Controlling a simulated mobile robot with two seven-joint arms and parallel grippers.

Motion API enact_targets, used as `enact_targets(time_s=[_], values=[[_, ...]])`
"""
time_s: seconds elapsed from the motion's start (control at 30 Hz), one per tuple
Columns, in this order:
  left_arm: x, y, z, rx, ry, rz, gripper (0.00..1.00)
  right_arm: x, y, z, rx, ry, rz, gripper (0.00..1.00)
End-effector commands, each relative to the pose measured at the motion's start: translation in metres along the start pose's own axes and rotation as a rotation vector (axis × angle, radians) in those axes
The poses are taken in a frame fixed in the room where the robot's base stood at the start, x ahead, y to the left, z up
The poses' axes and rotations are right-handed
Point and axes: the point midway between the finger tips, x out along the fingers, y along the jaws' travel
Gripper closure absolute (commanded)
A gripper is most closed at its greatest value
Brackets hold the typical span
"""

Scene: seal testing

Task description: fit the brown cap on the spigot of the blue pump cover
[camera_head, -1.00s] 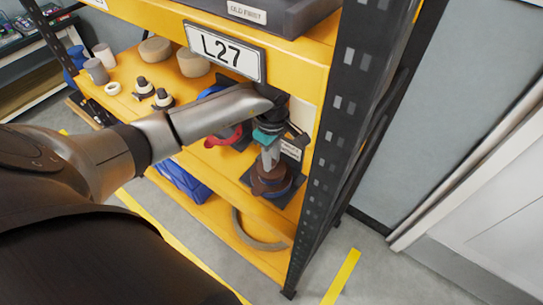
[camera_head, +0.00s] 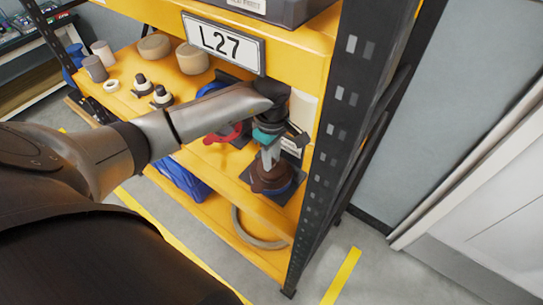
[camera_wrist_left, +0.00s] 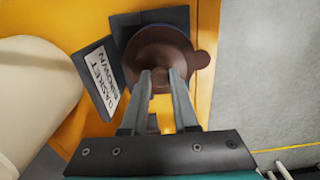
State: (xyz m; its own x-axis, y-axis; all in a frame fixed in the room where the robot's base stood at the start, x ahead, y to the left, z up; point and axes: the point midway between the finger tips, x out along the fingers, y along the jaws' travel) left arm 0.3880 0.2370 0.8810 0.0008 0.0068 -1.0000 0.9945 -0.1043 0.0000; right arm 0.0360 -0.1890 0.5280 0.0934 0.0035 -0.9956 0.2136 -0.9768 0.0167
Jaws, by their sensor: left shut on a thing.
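The brown cap (camera_head: 266,182) is a round, dished piece at the right end of the middle shelf. It also shows in the left wrist view (camera_wrist_left: 150,50), with a small tab on its right side. My left gripper (camera_head: 268,163) points down from above and is shut on the middle of the cap. A blue edge (camera_head: 285,190), seemingly of the pump cover, shows just under the cap. The spigot is hidden, so I cannot tell whether the cap is seated on it. My right gripper is not in view.
A dark plate (camera_wrist_left: 176,15) lies beneath, beside a gasket label (camera_wrist_left: 103,75). The black rack post (camera_head: 325,150) stands close on the right. A red part (camera_head: 224,135) is to the left. A large ring (camera_head: 250,238) lies on the lower shelf.

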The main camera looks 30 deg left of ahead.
Motion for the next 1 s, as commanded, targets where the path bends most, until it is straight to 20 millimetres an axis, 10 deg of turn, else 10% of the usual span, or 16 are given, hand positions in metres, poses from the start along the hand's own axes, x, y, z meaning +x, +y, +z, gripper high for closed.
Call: enact_targets(time_s=[0.2,0.23,0.53,1.0], values=[[0.006,0.000,0.000,-0.001,0.000,0.001,1.00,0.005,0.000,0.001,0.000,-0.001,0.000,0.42],[0.005,0.000,0.000,-0.001,-0.001,0.000,0.70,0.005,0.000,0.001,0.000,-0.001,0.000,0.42],[0.005,0.000,0.000,0.000,0.000,0.000,0.37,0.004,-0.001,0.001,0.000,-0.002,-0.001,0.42],[-0.014,0.000,-0.001,0.000,0.002,0.000,0.37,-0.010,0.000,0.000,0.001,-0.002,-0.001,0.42]])
